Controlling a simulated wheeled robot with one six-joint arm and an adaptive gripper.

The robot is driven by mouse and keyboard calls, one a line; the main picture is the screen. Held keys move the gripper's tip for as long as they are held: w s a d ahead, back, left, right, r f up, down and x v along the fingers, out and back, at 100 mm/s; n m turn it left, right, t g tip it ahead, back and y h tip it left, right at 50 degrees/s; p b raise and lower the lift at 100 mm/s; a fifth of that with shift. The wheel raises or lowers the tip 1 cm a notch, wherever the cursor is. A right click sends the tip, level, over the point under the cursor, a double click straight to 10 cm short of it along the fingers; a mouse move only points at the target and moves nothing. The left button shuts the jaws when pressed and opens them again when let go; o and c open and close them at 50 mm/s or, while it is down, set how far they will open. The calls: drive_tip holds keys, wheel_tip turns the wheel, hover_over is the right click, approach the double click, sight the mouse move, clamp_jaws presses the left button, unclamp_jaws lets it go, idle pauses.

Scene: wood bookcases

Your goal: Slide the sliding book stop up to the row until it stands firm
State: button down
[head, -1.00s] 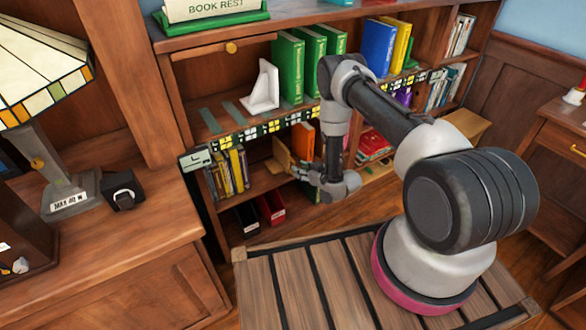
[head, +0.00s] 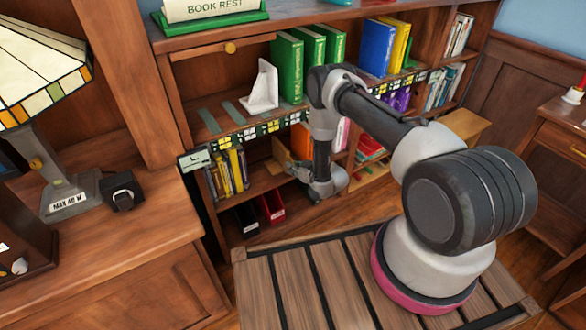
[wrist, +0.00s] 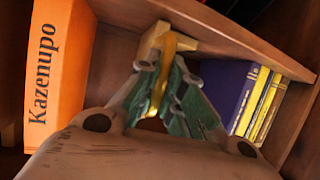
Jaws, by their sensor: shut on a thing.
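The sliding book stop, a pale wooden piece (head: 282,150), stands on the lower shelf left of an orange book (head: 300,141). In the wrist view the stop (wrist: 180,38) is at top centre, with a narrow yellow upright part running down from it. My gripper (wrist: 163,78) has its green-grey fingers closed on that yellow part. The orange book, lettered "Kazenupo" (wrist: 55,75), is at the left, with a gap showing between it and the stop. In the head view my arm hides the fingertips and part of the row.
Purple and yellow books (wrist: 255,98) stand on the stop's other side. They show in the head view (head: 232,170) at the left end of the lower shelf.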

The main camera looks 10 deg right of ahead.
drive_tip(key=w+d, duration=0.3)
drive_tip(key=d, duration=0.6)
drive_tip(key=w+d, duration=0.3)
drive_tip(key=d, duration=0.6)
drive_tip(key=shift+d, duration=0.25)
drive_tip(key=c, duration=1.5)
unclamp_jaws()
drive_tip(key=v, duration=1.2)
